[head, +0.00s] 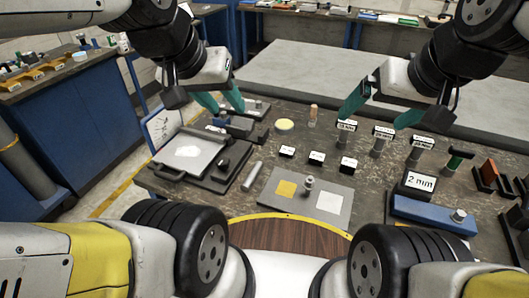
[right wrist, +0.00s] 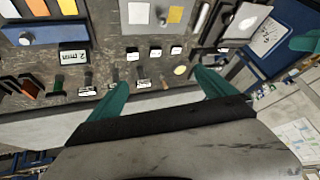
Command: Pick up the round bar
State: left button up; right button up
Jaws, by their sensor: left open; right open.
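A plain grey round bar (head: 252,175) lies on the dark worktable, between the black tray on the left and the grey plate with coloured squares. It also shows in the right wrist view as a pale cylinder (right wrist: 201,17) near the top. My left gripper (head: 221,102) has its teal fingers spread and empty, above the table's back left area, beyond the bar. My right gripper (head: 377,114) is open and empty over several upright labelled pins, to the right of and beyond the bar. Its spread fingers also show in the right wrist view (right wrist: 163,85).
A black tray with a white sheet (head: 222,140) stands left of the bar. A grey plate (head: 310,212) with a small upright knob is to its right. Small labelled blocks (head: 316,158) sit behind. A blue block (head: 425,212) is at the right. Bare tabletop surrounds the bar.

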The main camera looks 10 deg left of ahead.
aim_at(252, 176)
jog(key=j+z, duration=0.15)
jog(key=z, duration=0.3)
jog(key=j+z, duration=0.1)
jog(key=z, duration=0.35)
jog(key=k+z, duration=0.1)
jog(key=z, duration=0.35)
jog(key=k+j+z, duration=0.55)
jog(key=k+z, duration=0.2)
jog(key=k+j, duration=0.1)
jog(key=k, duration=0.2)
jog(key=k+j, duration=0.1)
jog(key=k, duration=0.2)
